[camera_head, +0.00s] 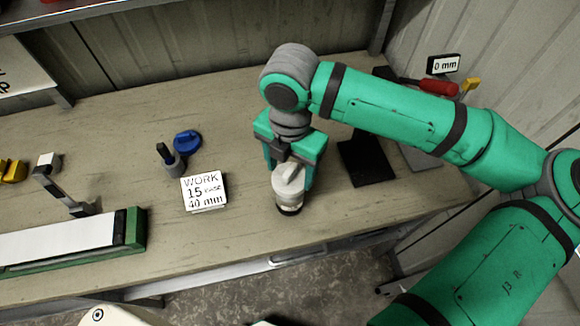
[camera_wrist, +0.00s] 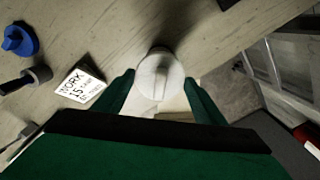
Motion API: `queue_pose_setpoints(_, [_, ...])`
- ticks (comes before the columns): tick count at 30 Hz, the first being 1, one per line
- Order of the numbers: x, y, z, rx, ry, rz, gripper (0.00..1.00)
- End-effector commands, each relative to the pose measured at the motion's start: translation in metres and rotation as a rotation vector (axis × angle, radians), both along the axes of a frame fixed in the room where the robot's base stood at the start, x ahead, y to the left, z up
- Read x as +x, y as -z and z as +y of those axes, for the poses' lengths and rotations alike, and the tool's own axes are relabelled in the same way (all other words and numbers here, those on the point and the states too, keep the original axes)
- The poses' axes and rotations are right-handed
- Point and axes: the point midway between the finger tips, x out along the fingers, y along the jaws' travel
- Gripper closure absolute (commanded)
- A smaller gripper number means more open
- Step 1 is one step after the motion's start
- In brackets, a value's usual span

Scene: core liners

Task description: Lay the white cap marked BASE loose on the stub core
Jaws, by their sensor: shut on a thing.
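A white cap (camera_head: 289,180) with a raised bar across its top is between the fingers of my gripper (camera_head: 291,172). It also shows in the wrist view (camera_wrist: 160,75), top facing the camera, with a green finger on each side. My gripper points down and is shut on the cap. Directly below the cap, a short pale cylinder with a dark lower end, apparently the stub core (camera_head: 289,205), stands near the bench's front edge. I cannot tell whether the cap touches it or is slightly above. No BASE lettering is readable.
A sign reading WORK 15 (camera_head: 204,191) stands left of my gripper. A blue cap (camera_head: 187,141) and a grey ring-like piece (camera_head: 170,163) lie behind it. A green-ended tray (camera_head: 130,230) is at left. A black mat (camera_head: 366,160) and red-handled tool (camera_head: 438,87) are at right.

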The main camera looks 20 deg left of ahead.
Motion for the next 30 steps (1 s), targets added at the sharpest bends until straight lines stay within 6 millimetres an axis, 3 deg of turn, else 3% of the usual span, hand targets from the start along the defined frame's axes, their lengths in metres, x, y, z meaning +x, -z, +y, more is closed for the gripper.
queue_pose_setpoints(25, [0.0,0.0074,0.0001,0.0,0.0,0.0,0.57])
queue_pose_setpoints(26, [0.0,0.0074,0.0001,0.0,0.0,0.0,0.28])
queue_pose_setpoints(27, [0.0,0.0074,0.0001,0.0,0.0,0.0,0.19])
queue_pose_setpoints(28, [0.0,0.0074,0.0001,0.0,0.0,0.0,0.14])
queue_pose_setpoints(30, [0.0,0.0074,0.0001,0.0,0.0,0.0,0.14])
